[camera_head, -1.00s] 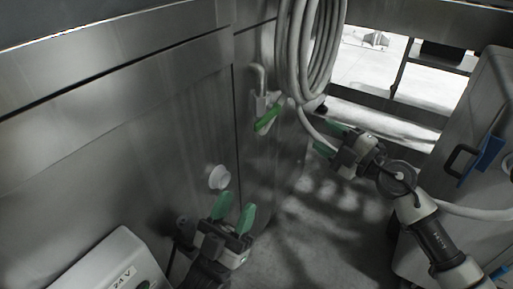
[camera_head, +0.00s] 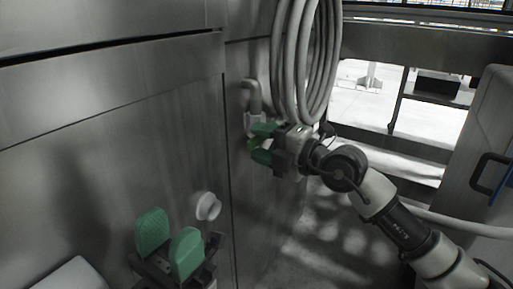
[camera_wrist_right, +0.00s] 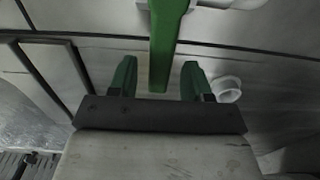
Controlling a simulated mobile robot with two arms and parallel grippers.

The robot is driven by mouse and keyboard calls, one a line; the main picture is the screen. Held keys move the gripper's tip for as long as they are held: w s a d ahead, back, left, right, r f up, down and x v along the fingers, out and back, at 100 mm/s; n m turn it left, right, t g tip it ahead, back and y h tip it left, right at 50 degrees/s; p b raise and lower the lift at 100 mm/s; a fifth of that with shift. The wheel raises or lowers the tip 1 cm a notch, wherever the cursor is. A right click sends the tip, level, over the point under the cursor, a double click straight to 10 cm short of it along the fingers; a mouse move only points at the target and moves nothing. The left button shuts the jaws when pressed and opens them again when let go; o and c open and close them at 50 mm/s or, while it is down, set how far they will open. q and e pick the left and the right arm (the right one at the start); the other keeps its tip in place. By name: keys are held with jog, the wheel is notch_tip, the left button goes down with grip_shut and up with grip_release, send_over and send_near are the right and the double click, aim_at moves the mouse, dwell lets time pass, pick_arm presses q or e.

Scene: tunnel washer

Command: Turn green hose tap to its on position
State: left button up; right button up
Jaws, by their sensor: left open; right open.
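The green tap lever (camera_wrist_right: 165,45) runs down from the top of the right wrist view, between the two green fingers of my right gripper (camera_wrist_right: 157,72). Gaps show on both sides of the lever, so the fingers are open around it and not clamped. In the head view the lever (camera_head: 252,146) is mostly hidden by that gripper (camera_head: 263,143), below a bent grey pipe (camera_head: 252,93) on the steel wall. My left gripper (camera_head: 169,243) is open and empty at the lower left.
A coiled grey hose (camera_head: 304,60) hangs just above my right gripper. A white round knob (camera_head: 207,206) sticks out of the wall near my left gripper. A grey cabinet with a black handle (camera_head: 486,172) stands at the right. Floor shows between wall and cabinet.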

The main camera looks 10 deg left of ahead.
jog(key=shift+w+a, duration=0.2)
jog(key=shift+a, duration=0.4)
grip_shut()
